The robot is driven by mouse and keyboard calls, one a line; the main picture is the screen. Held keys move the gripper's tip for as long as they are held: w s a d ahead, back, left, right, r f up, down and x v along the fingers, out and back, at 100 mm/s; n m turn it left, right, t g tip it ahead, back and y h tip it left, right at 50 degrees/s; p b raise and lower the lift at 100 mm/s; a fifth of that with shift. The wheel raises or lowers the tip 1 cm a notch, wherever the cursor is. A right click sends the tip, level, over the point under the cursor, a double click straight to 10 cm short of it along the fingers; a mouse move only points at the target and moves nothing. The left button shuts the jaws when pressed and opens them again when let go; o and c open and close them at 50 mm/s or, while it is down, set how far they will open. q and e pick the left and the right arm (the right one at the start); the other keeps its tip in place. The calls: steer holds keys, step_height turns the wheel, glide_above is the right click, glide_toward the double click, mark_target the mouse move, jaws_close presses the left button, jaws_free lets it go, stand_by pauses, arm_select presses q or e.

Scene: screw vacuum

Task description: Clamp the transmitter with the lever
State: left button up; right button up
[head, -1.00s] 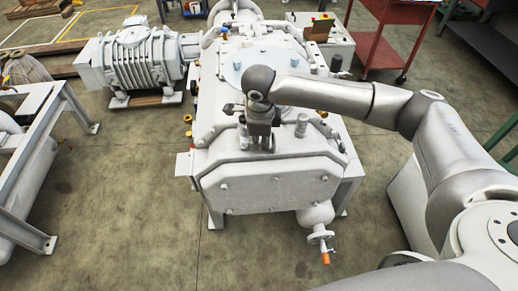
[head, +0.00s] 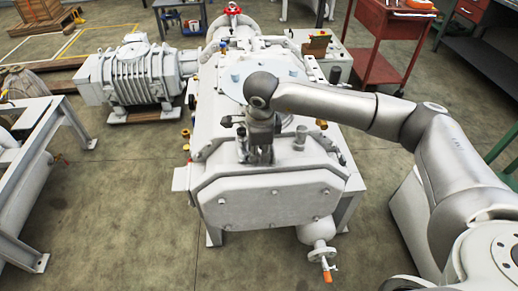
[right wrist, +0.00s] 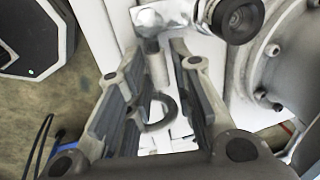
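A white vacuum machine (head: 270,195) stands in the middle of the head view. My right gripper (head: 257,160) points down over its top, near the front edge. In the right wrist view my right gripper (right wrist: 155,75) has its two fingers apart. A dark curved, hook-like part (right wrist: 160,112), perhaps the lever, shows between the fingers; contact cannot be told. A shiny metal elbow with a round black end (right wrist: 238,18), probably the transmitter, lies just beyond the fingertips. In the head view a small dark fitting (head: 230,121) sits just left of the gripper. My left gripper is not in view.
A grey ribbed pump (head: 135,75) stands on wood at the left. A white frame (head: 45,125) is at the far left. A red cart (head: 385,45) stands at the back right. Pipes and a round flange (right wrist: 285,70) crowd the right side of the wrist view.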

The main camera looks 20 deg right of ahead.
steer(key=shift+o, duration=0.8)
steer(key=shift+r, duration=0.1)
step_height(320, 180, up, 12)
steer(key=s, duration=0.2)
steer(key=shift+s+a+f, duration=0.15)
steer(key=shift+a+f, duration=0.1)
steer(key=shift+a, duration=0.05)
